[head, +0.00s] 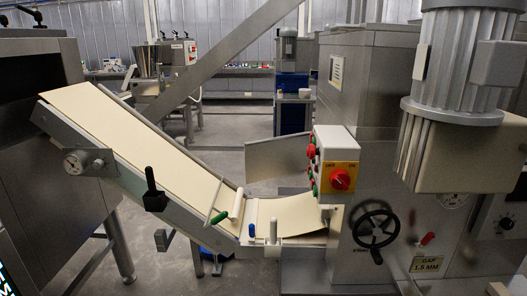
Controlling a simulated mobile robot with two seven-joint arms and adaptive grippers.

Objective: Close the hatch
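A flat grey metal panel (277,158), which looks like the hatch, stands out to the left of the machine housing (368,85), behind the control box. It looks swung open, with its right end hidden behind the control box (336,160). Its hinge and any handle cannot be made out. Neither of my grippers can be recognised in the head view.
A sloping conveyor (150,140) with a pale dough sheet runs from the left machine down to the rollers. A black handwheel (376,226) and a large motor (462,60) are at the right. A diagonal metal beam (225,52) crosses the upper middle. Floor shows behind the conveyor.

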